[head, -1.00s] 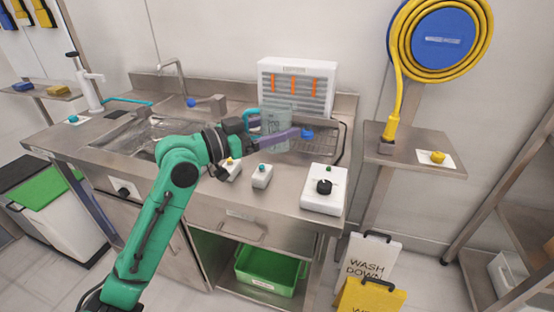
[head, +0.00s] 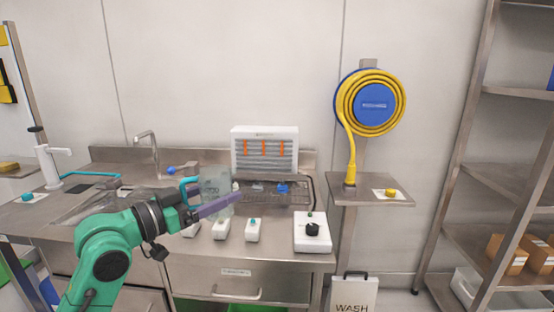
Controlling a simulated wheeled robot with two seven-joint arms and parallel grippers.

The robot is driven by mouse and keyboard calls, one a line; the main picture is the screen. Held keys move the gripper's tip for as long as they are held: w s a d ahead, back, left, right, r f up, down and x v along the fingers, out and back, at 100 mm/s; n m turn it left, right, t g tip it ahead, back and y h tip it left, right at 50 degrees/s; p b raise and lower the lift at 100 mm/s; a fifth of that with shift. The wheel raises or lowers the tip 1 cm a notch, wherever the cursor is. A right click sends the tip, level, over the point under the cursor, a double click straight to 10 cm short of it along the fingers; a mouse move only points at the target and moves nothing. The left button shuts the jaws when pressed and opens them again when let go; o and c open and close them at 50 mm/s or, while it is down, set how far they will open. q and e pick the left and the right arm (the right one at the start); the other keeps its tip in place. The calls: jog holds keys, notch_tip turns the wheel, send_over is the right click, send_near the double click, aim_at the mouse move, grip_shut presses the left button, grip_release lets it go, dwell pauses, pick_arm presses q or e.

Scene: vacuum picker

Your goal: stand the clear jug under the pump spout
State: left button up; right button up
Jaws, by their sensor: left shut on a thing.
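The clear jug (head: 215,184), with grey markings and a blue handle, is upright in my left gripper (head: 218,205). The purple fingers are shut on it, and it appears held above the counter. The white pump (head: 47,162) with a dark top stands at the far left end of the counter, its spout (head: 63,151) pointing right. The jug is well to the right of the pump, with the sink area between them. My right gripper is not in view.
A steel tap (head: 150,148) rises behind the sink. Small white button boxes (head: 253,230) and a white box with a black knob (head: 312,232) line the counter front. A yellow hose reel (head: 372,104) hangs right.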

pick_arm(q)
jog(key=s+d+f+n+t+y+p, duration=0.1)
jog(key=s+f+n+y, duration=0.1)
jog(key=f, duration=0.6)
jog(key=s+d+f+n+t+y+p, duration=0.1)
jog(key=s+f+t+y, duration=0.1)
jog(key=f, duration=0.6)
jog(key=s+a+f+n+y, duration=0.2)
jog(key=s+f+y, duration=0.1)
jog(key=s+f, duration=0.1)
jog(key=s+a+f+n+t+y, duration=0.1)
jog(key=s+a+f+n+y, duration=0.1)
jog(key=s+f, duration=0.3)
jog(key=s+a+f+n+t+y+p, duration=0.1)
jog(key=s+f+y, duration=0.2)
jog(key=s+f, duration=0.1)
jog(key=shift+s+a+f+n+y, duration=0.3)
jog(key=shift+s+a+f+n, duration=0.1)
jog(key=shift+s, duration=0.05)
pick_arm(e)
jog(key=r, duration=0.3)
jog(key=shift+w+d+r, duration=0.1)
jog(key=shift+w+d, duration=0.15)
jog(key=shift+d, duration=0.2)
pick_arm(q)
jog(key=shift+a+r, duration=0.1)
jog(key=shift+r, duration=0.05)
